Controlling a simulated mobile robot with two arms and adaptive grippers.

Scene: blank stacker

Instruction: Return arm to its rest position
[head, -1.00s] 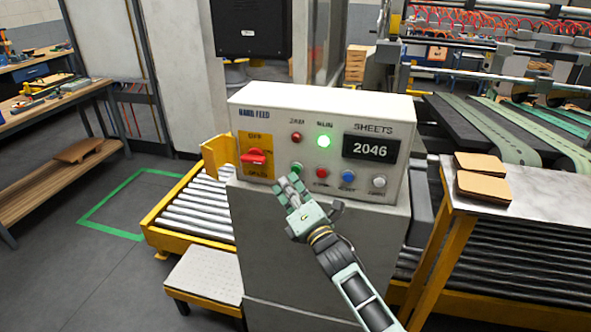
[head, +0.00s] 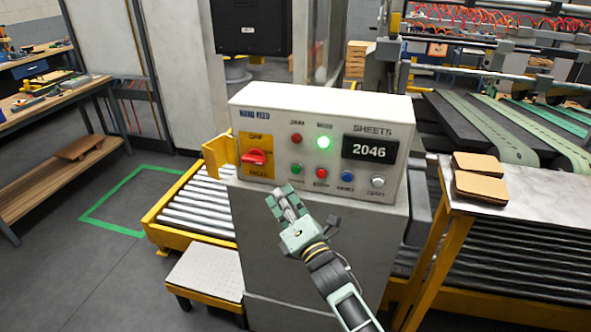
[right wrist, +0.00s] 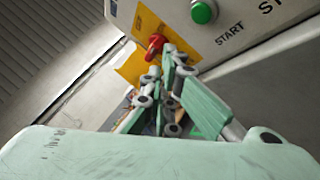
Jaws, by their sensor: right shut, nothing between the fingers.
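My right gripper (head: 284,197) is shut and empty in the head view, just below the button row of the white control panel (head: 222,112). A small gap shows between its fingertips and the green button (head: 297,169). In the right wrist view the shut fingers (right wrist: 165,92) are at the middle, with the green START button (right wrist: 204,11) beyond them at the top. The panel's main lamp (head: 324,142) glows green and its counter (head: 370,148) reads 2046. The red switch (head: 256,157) sits on a yellow plate at the left. My left gripper is not in view.
A roller conveyor (head: 196,207) with yellow rails lies left of the panel's cabinet. A low step (head: 208,270) stands before it. A metal table (head: 545,185) with brown sheet stacks (head: 480,187) is at the right. Floor inside the green tape (head: 130,200) is clear.

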